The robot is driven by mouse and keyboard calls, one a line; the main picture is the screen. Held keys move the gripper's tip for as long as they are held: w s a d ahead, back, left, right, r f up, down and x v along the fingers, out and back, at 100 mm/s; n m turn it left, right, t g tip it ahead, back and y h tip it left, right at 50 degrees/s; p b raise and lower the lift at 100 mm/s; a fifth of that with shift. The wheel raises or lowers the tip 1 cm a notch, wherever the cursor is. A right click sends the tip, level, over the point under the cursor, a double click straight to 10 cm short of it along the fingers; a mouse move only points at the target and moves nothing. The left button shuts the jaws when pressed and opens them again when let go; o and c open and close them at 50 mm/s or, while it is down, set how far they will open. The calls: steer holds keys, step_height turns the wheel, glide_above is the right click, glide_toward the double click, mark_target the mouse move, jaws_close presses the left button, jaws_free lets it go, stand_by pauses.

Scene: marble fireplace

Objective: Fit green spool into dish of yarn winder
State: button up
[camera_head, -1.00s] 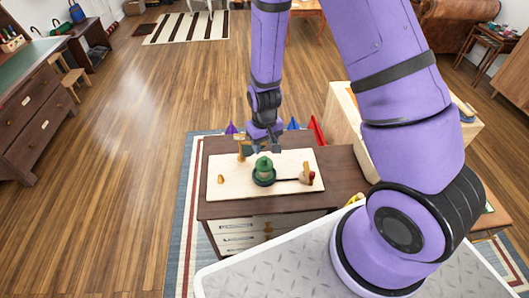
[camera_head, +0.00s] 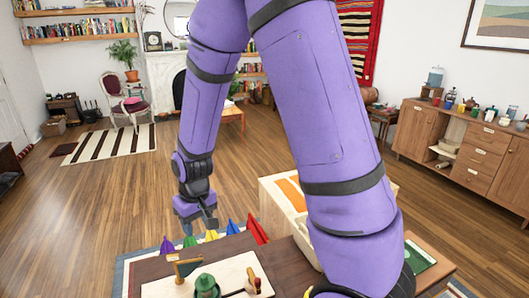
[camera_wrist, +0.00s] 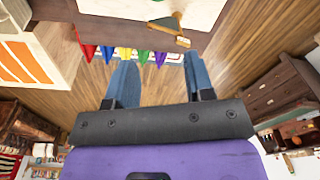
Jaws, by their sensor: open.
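The green spool (camera_head: 207,283) stands upright on the pale board (camera_head: 239,268) of the yarn winder, at the bottom of the head view. Its lower part and the dish are cut off by the picture edge, so I cannot tell now how it sits in the dish. A wooden post with a dark plate (camera_head: 187,267) stands at the board's back left. A wooden piece with a red part (camera_head: 253,281) is at the right. My gripper (camera_head: 200,227) is open and empty, beyond the table's back edge and apart from the spool. In the wrist view my gripper (camera_wrist: 160,65) has nothing between its fingers.
Several coloured pennant-like shapes (camera_head: 211,236) line the back of the dark table (camera_head: 153,268). A pale cabinet with an orange panel (camera_head: 291,192) stands to the right. Open wooden floor (camera_head: 130,195) lies to the left.

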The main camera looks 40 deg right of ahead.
steer(key=s+d+r+t, duration=0.15)
steer(key=s+r, duration=0.25)
steer(key=r, duration=0.5)
steer(key=s+d+r+t, duration=0.15)
steer(key=s+r, duration=0.25)
steer(key=r, duration=0.5)
steer(key=s+d+r+t, duration=0.1)
steer(key=s+d+r, duration=0.2)
steer(key=s+r, duration=0.5)
steer(key=s, duration=0.4)
steer(key=shift+s+r+m, duration=0.3)
steer(key=shift+m, duration=0.1)
steer(key=shift+d, duration=0.15)
